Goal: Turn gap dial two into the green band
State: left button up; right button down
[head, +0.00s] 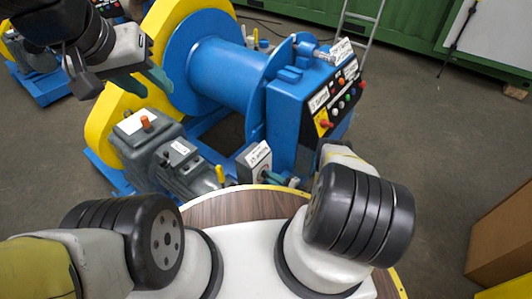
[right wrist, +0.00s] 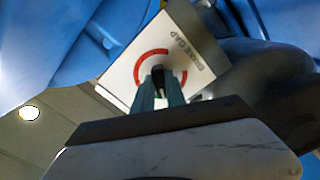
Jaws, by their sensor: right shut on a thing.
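A white dial plate lettered BRAKE GAP (right wrist: 200,58) faces the right wrist camera, tilted in the picture. A red arc (right wrist: 141,62) curves around its dark knob (right wrist: 158,74); I see no green band, and the fingers cover part of the face. I cannot read a number on it. My right gripper (right wrist: 160,92) is shut on the knob. In the head view, the right gripper (head: 281,181) is beside the dial box (head: 256,158), low at the front of the blue machine. My left gripper (head: 122,84) is raised at the upper left, away from this dial; its finger gap is unclear.
A control panel (head: 335,103) with coloured buttons is right of the drum. A yellow-handled lever (head: 220,174) is left of the dial box. Floor at right is clear before a brown box (head: 503,240).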

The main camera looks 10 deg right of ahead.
jog(key=shift+d+f, duration=0.1)
jog(key=shift+f, duration=0.05)
jog(key=c, duration=1.4)
grip_release()
jog(key=shift+o, duration=0.2)
jog(key=v, duration=0.7)
jog(key=shift+s+d, duration=0.25)
jog(key=shift+s, duration=0.1)
